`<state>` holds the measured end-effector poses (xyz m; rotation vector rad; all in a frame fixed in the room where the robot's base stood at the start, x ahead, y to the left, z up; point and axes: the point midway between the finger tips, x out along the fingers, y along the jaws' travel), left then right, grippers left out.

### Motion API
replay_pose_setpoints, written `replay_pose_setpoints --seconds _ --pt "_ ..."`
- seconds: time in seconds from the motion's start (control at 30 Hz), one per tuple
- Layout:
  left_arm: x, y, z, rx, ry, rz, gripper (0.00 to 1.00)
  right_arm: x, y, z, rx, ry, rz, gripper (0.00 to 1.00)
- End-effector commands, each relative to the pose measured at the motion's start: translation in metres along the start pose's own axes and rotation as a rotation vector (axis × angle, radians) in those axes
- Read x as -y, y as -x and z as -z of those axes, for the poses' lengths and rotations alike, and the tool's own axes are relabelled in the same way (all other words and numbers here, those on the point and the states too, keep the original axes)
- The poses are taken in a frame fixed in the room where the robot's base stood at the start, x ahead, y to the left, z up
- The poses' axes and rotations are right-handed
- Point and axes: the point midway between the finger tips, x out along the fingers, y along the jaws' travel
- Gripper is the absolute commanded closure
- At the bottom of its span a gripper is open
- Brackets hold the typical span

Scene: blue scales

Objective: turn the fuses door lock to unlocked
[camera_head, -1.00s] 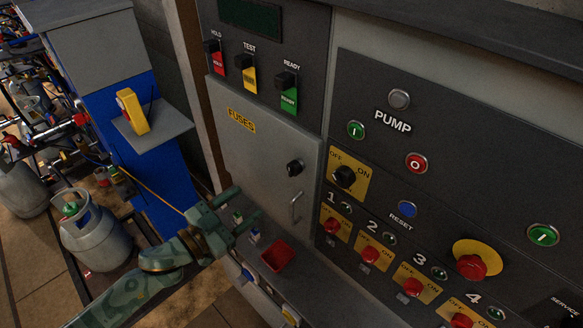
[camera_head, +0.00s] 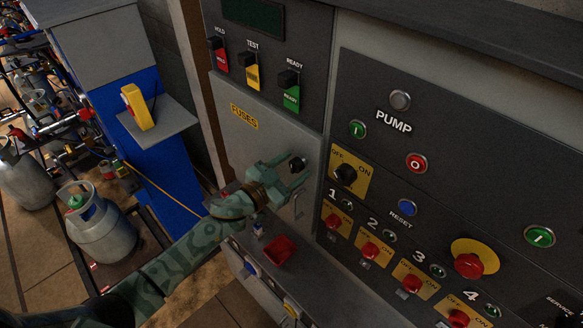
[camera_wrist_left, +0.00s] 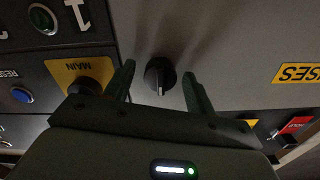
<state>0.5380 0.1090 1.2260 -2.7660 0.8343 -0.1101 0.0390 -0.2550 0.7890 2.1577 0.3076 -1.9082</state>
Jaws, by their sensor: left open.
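The fuses door (camera_head: 252,142) is a grey panel with a yellow FUSES label, and it looks closed. Its lock is a round black knob (camera_head: 297,164) near the door's right edge. In the left wrist view the knob (camera_wrist_left: 160,76) shows a pale line pointing down in the picture. My left gripper (camera_head: 294,174) is open, with one finger on each side of the knob. In the left wrist view clear gaps show between the knob and both fingers. My right gripper is not in view.
Right of the door is an OFF/ON switch (camera_head: 346,174) on a yellow plate, with red buttons (camera_head: 370,250) below. A red tray (camera_head: 281,250) lies on the ledge under the door. HOLD, TEST and READY switches (camera_head: 289,82) are above.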

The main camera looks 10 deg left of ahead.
Motion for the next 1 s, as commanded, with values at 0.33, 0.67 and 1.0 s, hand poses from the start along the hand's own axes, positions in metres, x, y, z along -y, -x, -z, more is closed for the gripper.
replay_pose_setpoints --seconds 0.33,0.67,1.0 --pt "0.0 0.0005 -0.0002 0.0 -0.001 0.0 0.9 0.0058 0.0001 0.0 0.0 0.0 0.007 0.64" --pt "0.0 0.0006 -0.0005 0.001 -0.083 0.0 0.9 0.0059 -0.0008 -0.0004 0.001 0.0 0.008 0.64" --pt "-0.0006 0.0005 -0.0013 0.002 -0.355 0.0 0.9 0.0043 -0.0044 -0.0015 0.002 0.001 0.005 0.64"
